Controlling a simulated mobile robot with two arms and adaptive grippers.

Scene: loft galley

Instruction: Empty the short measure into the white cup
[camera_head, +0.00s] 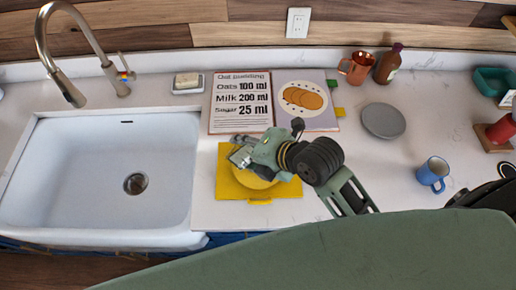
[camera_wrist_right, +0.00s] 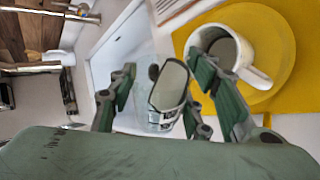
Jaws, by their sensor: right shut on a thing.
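My right gripper (camera_head: 247,157) is over the yellow mat (camera_head: 288,188) in the head view. In the right wrist view its fingers (camera_wrist_right: 163,82) are shut on a clear short measure (camera_wrist_right: 169,87), whose oval mouth shows; I cannot tell what is inside. The white cup (camera_wrist_right: 245,72) stands upright on a yellow plate (camera_wrist_right: 282,55) on the mat, just right of the measure in the wrist view and apart from it. In the head view my gripper hides the cup. My left gripper is in neither view.
A white sink (camera_head: 75,165) with a tap lies left of the mat. An open recipe book (camera_head: 240,105) stands behind it. A grey plate (camera_head: 384,120), blue mug (camera_head: 433,173), copper mug (camera_head: 355,68) and brown bottle (camera_head: 388,65) are to the right, with bare counter between.

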